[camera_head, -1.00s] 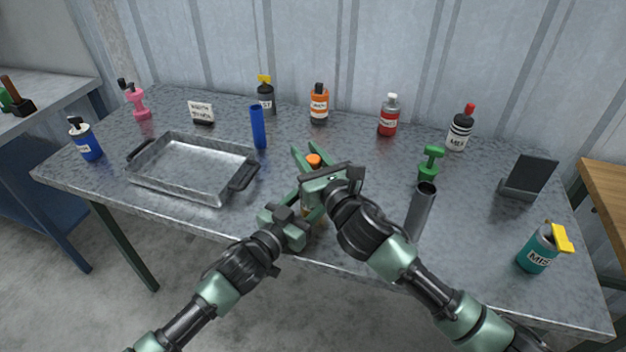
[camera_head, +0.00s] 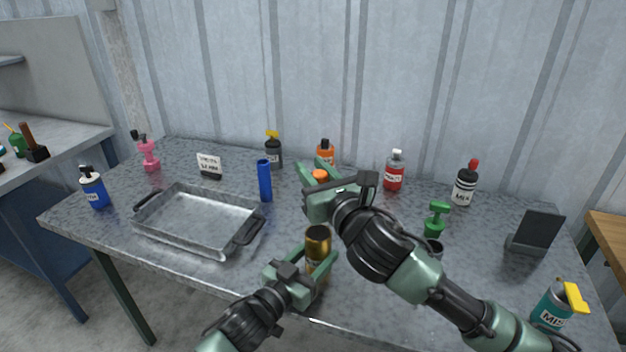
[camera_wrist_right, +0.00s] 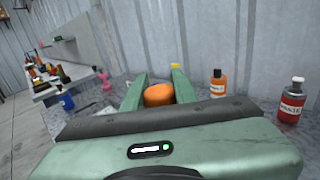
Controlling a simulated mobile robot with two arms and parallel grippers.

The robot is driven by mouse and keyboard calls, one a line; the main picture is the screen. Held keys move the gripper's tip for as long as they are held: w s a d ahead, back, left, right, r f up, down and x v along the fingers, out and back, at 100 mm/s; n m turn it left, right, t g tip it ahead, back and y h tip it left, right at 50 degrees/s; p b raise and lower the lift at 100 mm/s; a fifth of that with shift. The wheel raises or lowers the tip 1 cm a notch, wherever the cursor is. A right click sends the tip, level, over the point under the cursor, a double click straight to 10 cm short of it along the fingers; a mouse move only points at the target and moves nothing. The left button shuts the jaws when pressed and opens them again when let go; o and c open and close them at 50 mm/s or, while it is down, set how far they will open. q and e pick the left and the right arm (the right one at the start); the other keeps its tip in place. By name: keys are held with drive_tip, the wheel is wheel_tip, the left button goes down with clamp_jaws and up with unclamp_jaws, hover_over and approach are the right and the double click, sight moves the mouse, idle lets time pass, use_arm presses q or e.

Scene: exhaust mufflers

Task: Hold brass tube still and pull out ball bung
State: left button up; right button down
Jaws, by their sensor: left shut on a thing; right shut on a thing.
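The brass tube (camera_head: 318,243) stands upright near the table's front edge, its top end in view and clear of the bung. My left gripper (camera_head: 322,264) is shut on the tube, low on its body; the tube's lower part is partly hidden by the jaws. The orange ball bung (camera_head: 320,176) is up and apart from the tube. My right gripper (camera_head: 317,170) is shut on the bung. In the right wrist view the bung (camera_wrist_right: 159,94) sits between the two green fingers. Its underside is hidden.
A metal tray (camera_head: 200,222) lies to the left, with a blue tube (camera_head: 265,181) at its back right. Several bottles line the back, including an orange one (camera_head: 326,152). A green object (camera_head: 437,219) and a dark tube (camera_head: 434,247) stand right of my right wrist.

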use_arm(q)
drive_tip(key=o, duration=1.6)
drive_tip(key=shift+c, duration=0.2)
